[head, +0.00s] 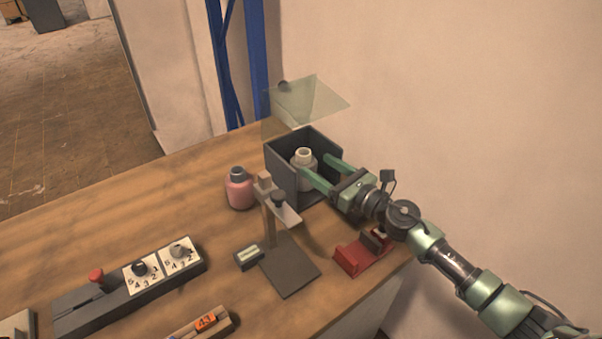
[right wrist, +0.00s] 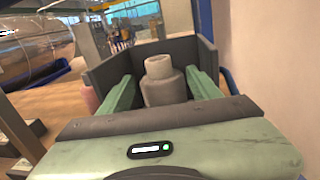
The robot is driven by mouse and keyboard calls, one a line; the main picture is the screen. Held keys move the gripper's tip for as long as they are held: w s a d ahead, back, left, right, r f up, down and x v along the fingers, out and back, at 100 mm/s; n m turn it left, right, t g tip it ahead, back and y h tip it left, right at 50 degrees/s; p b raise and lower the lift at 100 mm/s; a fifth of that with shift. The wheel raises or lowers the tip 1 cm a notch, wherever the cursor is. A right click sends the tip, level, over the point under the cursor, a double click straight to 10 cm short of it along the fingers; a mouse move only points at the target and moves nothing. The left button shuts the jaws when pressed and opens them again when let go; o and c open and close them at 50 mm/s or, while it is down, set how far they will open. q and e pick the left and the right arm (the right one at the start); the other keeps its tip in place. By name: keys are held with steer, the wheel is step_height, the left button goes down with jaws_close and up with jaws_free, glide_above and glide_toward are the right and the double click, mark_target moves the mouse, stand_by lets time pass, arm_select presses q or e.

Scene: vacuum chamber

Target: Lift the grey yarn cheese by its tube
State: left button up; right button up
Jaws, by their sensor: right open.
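The grey yarn cheese (head: 307,175) stands upright in a dark open-topped box (head: 284,172), with its pale tube (head: 304,154) sticking up. In the right wrist view the yarn cheese (right wrist: 164,90) and its tube (right wrist: 159,66) sit between my fingers. My right gripper (head: 317,166) is open, with one green finger on either side of the yarn cheese. It also shows in the right wrist view (right wrist: 163,88). I cannot tell whether either finger touches it. The lower part of the yarn cheese is partly hidden by the near finger. My left gripper is not in view.
A clear raised lid (head: 315,100) hangs over the box. A pink yarn cheese (head: 239,190) stands left of the box. A stand (head: 288,266) with a post and a red holder (head: 358,257) are in front. A control panel (head: 110,300) lies at the front left. The wall rises close behind.

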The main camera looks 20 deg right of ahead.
mark_target(309, 161)
steer(key=x, duration=0.6)
steer(key=shift+w+a+p, duration=0.15)
steer(key=shift+w+p, duration=0.05)
steer(key=shift+p, duration=0.2)
steer(key=shift+s, duration=0.1)
jaws_close()
